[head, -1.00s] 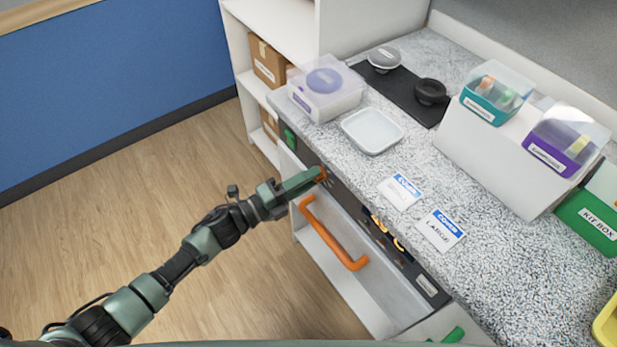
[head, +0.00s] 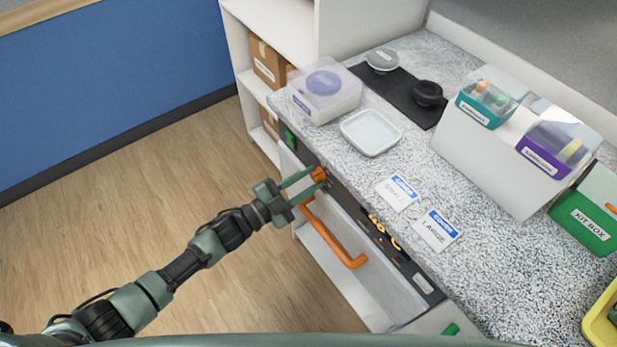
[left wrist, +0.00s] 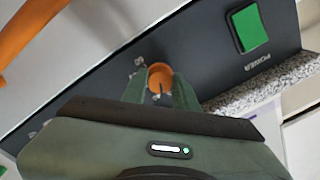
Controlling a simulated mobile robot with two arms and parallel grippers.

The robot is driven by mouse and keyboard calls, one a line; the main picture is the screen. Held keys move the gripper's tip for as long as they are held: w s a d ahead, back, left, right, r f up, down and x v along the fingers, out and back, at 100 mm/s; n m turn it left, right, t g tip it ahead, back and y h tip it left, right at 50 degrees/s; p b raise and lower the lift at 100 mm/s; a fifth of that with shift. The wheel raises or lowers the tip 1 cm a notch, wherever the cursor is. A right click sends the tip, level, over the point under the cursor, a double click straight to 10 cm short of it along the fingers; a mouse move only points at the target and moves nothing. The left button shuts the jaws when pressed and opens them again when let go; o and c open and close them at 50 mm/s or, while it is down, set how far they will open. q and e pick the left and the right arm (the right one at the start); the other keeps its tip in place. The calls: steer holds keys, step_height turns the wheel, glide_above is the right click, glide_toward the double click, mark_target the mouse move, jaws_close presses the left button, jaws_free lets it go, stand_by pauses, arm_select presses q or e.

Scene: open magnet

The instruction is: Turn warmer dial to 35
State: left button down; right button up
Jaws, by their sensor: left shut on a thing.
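The orange warmer dial (head: 318,174) sits on the dark front panel below the counter edge. My left gripper (head: 317,179) is shut on it, one finger on each side. In the left wrist view the round dial (left wrist: 160,76) shows between the fingertips, with a dark pointer mark on its face. The scale marks around it are too small or hidden to read, so the dial's setting cannot be told. My right gripper is not in view.
An orange drawer handle (head: 336,238) is just below the dial. A green power button (left wrist: 249,28) is on the same panel. A white tray (head: 370,133), a clear-lidded tub (head: 325,92) and labelled cards (head: 437,230) are on the speckled counter. The floor to the left is clear.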

arm_select(q)
steer(key=shift+n+p, duration=0.45)
steer(key=shift+n, duration=1.95)
steer(key=shift+f+y, duration=0.1)
steer(key=shift+y, duration=0.2)
steer(key=c, duration=1.1)
jaws_free()
steer(key=shift+s, duration=0.1)
steer(key=v, duration=0.7)
steer(key=shift+s+a+f+b, duration=0.1)
steer(key=shift+s+a+b, duration=0.2)
steer(key=shift+b, duration=0.1)
